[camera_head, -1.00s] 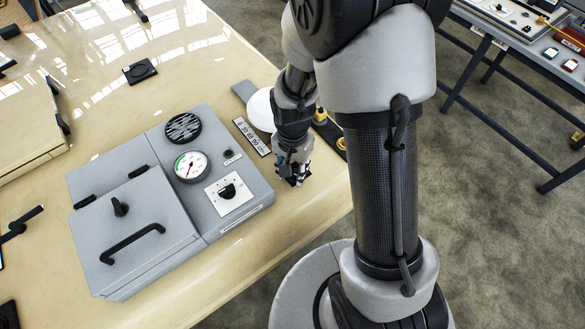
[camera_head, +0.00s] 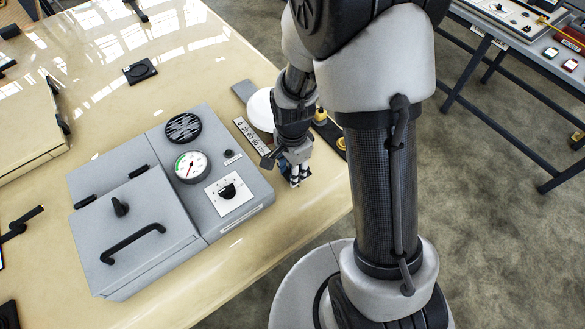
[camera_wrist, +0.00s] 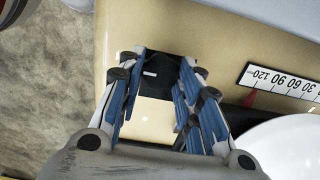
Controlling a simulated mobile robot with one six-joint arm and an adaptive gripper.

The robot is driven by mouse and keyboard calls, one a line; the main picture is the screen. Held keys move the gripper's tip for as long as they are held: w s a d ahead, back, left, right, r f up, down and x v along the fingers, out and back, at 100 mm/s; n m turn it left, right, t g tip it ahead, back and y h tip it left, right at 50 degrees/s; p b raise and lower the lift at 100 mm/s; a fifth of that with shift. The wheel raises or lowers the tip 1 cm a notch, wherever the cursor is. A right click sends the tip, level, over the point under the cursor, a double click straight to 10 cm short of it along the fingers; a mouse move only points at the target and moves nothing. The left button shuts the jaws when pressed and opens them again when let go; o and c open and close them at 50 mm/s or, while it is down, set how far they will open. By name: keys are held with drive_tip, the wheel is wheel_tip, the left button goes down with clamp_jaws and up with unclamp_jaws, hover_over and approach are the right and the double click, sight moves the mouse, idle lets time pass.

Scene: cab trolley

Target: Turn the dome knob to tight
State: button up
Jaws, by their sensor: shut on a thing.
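A white dome (camera_head: 259,108) stands on the table behind my gripper. Its pale curve also fills the lower right of the wrist view (camera_wrist: 290,145). My gripper (camera_head: 296,180) is low over the table, in front of the dome and right of the grey panel. In the wrist view its blue-padded fingers (camera_wrist: 161,65) are shut on a small black part (camera_wrist: 162,72) with a light mark. I cannot tell whether this part is the dome knob. A numbered strip (camera_wrist: 285,84) with a red pointer lies beside the dome. Much of the area behind my gripper is hidden.
The grey panel (camera_head: 205,220) holds a round gauge (camera_head: 191,166), a dial (camera_head: 228,192) and a lidded box with a black handle (camera_head: 132,243). The table's edge is close to the right of my gripper. Yellow-topped pieces (camera_head: 320,115) stand on a dark strip behind.

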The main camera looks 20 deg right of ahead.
idle(0.3)
drive_tip(key=o, duration=1)
drive_tip(key=shift+o, duration=0.2)
wheel_tip(320, 180, up, 12)
idle(0.3)
